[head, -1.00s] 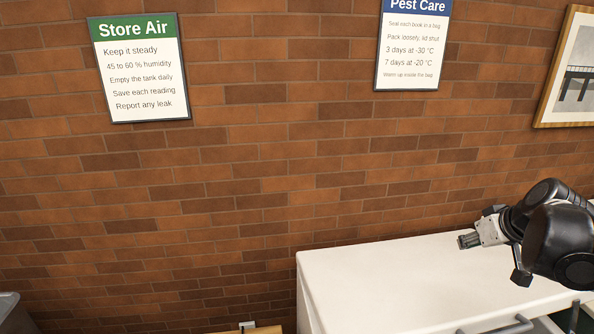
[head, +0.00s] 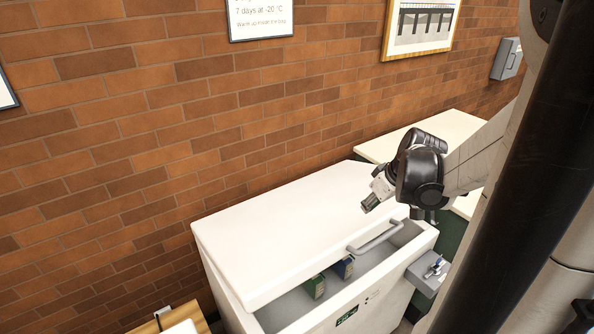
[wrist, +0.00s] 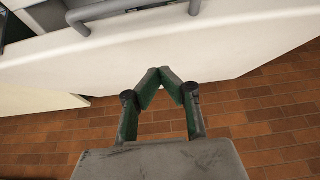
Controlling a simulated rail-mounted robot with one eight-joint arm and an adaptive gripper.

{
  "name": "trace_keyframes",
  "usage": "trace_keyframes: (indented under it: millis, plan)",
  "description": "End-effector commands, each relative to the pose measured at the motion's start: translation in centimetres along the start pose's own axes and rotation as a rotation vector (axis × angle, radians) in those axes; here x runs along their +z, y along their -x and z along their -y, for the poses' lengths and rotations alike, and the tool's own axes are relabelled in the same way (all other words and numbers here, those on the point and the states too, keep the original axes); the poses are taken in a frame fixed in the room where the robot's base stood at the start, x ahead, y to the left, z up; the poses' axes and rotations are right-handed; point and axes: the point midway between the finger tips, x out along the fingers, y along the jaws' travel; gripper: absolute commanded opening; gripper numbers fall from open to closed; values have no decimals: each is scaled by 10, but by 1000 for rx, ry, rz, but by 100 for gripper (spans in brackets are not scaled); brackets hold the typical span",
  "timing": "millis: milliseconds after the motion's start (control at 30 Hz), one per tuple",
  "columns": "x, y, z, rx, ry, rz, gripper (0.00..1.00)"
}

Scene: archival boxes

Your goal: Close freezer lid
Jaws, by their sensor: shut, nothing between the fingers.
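The white chest freezer (head: 232,285) stands against the brick wall in the head view. Its white lid (head: 290,228) is partly open, with a gap along the front that shows the grey inside. A grey bar handle (head: 378,237) sits on the lid's front edge; it also shows at the top of the wrist view (wrist: 135,8). My gripper (head: 366,206) is over the lid's right part, behind the handle. In the wrist view my gripper (wrist: 166,72) has its green-sided fingertips together, empty. I cannot tell whether they touch the lid.
A green box (head: 316,287) and a blue box (head: 345,267) are inside the freezer. A grey holder (head: 430,272) is on its right front. A white-topped counter (head: 440,135) stands to the right. A wooden surface (head: 165,322) is at lower left.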

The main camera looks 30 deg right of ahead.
Motion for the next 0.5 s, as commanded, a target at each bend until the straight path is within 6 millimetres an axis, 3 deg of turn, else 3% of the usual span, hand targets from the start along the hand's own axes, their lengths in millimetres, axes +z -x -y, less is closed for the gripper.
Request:
trace_keyframes:
  millis: [33,233,500]
  plan:
    - [1,-12,0,0,1,0,0]
    - [1,-42,0,0,2,-1,0]
    - [24,-60,0,0,-1,0,0]
